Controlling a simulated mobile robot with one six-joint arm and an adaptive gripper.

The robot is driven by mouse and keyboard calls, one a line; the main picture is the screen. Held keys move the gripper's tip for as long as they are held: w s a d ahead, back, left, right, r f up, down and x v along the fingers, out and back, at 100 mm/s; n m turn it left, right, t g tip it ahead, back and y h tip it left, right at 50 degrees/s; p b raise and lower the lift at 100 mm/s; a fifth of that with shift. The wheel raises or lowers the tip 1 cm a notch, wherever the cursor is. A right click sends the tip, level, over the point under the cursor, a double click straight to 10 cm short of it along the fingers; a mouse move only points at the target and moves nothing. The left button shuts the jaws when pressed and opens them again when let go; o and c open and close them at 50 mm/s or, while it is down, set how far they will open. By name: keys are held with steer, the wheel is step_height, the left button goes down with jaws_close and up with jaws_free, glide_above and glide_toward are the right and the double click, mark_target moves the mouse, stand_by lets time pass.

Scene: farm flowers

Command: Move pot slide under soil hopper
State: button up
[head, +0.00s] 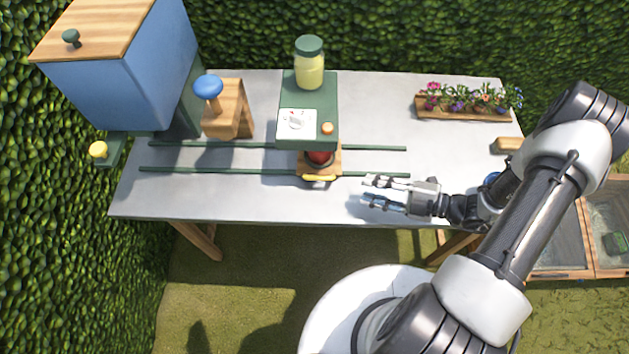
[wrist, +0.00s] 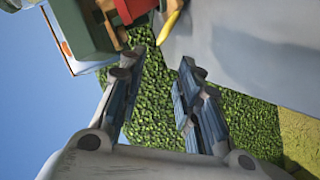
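The pot slide is a small wooden carriage (head: 333,157) with a yellow handle (head: 319,178) on its front edge. It sits across two green rails and holds a reddish pot (head: 320,158), under the green dispenser machine (head: 309,110). The soil hopper is probably the large blue bin (head: 125,75) with a wooden lid at the left. My gripper (head: 372,192) is open and empty, to the right of the yellow handle and apart from it. In the wrist view my gripper (wrist: 158,88) has its fingers spread, with the yellow handle (wrist: 169,27) beyond them.
Two green rails (head: 220,172) run along the grey table (head: 240,200). A wooden stand with a blue knob (head: 208,87) stands between the hopper and the machine. A yellow knob (head: 98,150) sticks out below the hopper. A flower planter (head: 462,113) is at the back right.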

mark_target(321, 178)
steer(key=b+x, duration=0.3)
steer(key=x, duration=1.3)
steer(key=shift+a+f, duration=0.1)
steer(key=shift+a, duration=0.1)
steer(key=shift+c, duration=0.2)
jaws_close()
